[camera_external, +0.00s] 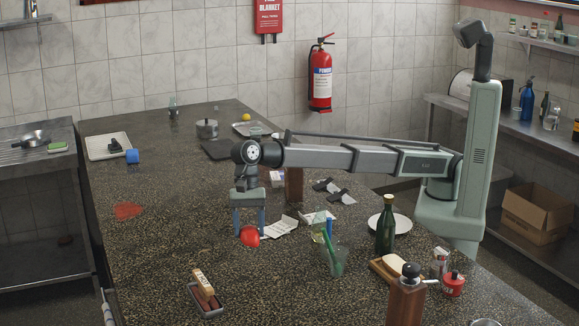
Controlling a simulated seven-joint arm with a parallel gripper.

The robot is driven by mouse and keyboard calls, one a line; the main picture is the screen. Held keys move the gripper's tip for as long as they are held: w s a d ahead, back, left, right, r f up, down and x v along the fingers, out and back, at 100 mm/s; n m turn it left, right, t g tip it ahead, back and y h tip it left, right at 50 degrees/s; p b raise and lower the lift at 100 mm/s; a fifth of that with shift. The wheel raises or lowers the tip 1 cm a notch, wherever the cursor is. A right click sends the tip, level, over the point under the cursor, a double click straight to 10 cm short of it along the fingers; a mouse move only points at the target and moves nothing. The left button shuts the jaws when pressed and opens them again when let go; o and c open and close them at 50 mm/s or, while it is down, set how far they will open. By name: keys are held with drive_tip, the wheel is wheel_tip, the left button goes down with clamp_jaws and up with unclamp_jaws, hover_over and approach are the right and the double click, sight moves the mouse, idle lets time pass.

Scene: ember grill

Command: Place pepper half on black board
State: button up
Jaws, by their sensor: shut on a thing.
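The pepper half (250,238) is red and rounded, with a glossy top. It sits between the fingertips of my gripper (249,228), which points down and is shut on it, low over or at the dark speckled counter; I cannot tell whether it touches the counter. The black board (214,150) lies flat farther back, behind my gripper and to its left, partly hidden by my arm. Its visible part looks bare.
A lidded pot (207,129) stands behind the board, with a metal tray (250,128) nearby. A white tray (97,148) and blue roll (132,156) are left. The left-middle counter is mostly clear.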

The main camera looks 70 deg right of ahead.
drive_tip(key=w+d+m+t, duration=0.2)
drive_tip(key=w+d+m, duration=0.4)
drive_tip(key=w+d, duration=2.8)
drive_tip(key=m+t+h, duration=0.1)
drive_tip(key=m+t, duration=0.2)
drive_tip(key=m, duration=0.5)
hover_over(222, 148)
drive_tip(key=d, duration=0.1)
drive_tip(key=shift+s+f, duration=0.15)
drive_tip(key=shift+f, duration=1.3)
drive_tip(key=shift+s+f, duration=0.15)
drive_tip(key=shift+f, duration=1.25)
drive_tip(key=shift+s+f, duration=0.15)
drive_tip(key=shift+f, duration=1.3)
drive_tip(key=shift+f, duration=0.15)
drive_tip(key=o, duration=1.1)
drive_tip(key=shift+c, duration=0.2)
